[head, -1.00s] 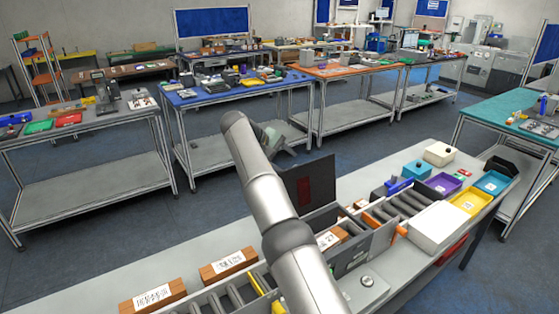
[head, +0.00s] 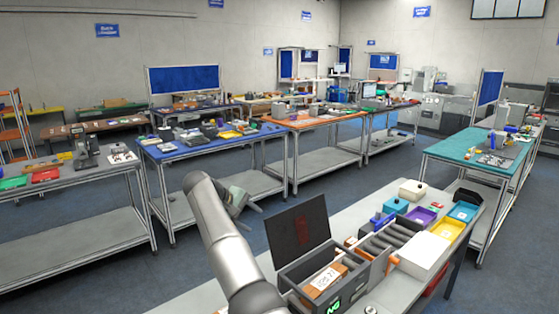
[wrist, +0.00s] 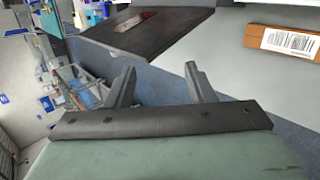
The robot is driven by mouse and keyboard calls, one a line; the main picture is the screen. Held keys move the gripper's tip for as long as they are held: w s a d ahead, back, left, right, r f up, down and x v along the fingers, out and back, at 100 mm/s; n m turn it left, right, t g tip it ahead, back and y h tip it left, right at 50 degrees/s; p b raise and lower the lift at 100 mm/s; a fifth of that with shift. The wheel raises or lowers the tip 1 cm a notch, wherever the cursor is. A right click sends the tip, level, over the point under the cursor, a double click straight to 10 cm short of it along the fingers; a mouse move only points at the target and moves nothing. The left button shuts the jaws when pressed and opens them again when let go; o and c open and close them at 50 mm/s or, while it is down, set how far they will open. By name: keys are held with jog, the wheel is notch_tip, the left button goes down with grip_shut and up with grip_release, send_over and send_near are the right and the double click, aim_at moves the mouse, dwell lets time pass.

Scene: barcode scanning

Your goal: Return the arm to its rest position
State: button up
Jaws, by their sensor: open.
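My arm (head: 222,240) rises from the bottom of the head view and bends at its upper end. My gripper (head: 238,198) is partly hidden behind that bend, above the floor beyond the near bench. In the wrist view my gripper (wrist: 158,85) has its two dark fingers spread apart with nothing between them. The dark raised lid (wrist: 145,38) of the scanner box lies beyond the fingers in that view. In the head view the scanner box (head: 335,293) stands open, with a labelled brown box (head: 325,277) inside.
The near bench (head: 205,300) carries rollers (head: 385,240), a white box (head: 424,256) and purple (head: 421,217), yellow (head: 447,229) and blue (head: 464,211) trays. A labelled wooden block (wrist: 285,40) shows in the wrist view. A blue-topped table (head: 180,150) stands behind my arm, with open floor between.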

jog(key=s+d+r+m+g+y+b, duration=0.1)
jog(key=s+d+r, duration=0.1)
jog(key=d, duration=0.5)
jog(key=s+d+r+m+g+y, duration=0.1)
jog(key=d+r+m, duration=0.1)
jog(key=d, duration=0.5)
jog(key=s+d+m+g+y+b, duration=0.1)
jog(key=s+d+m+y, duration=0.1)
jog(key=s+d, duration=0.75)
jog(key=s+f+m+y, duration=0.1)
jog(key=s+f, duration=0.3)
jog(key=s, duration=0.8)
jog(key=s+f+m+y+b, duration=0.1)
jog(key=s+f, duration=0.3)
jog(key=s, duration=0.7)
jog(key=s+d+f+m+g+y+b, duration=0.1)
jog(key=s+f, duration=0.4)
jog(key=s, duration=0.7)
jog(key=shift+s+m, duration=0.3)
jog(key=shift+m, duration=0.1)
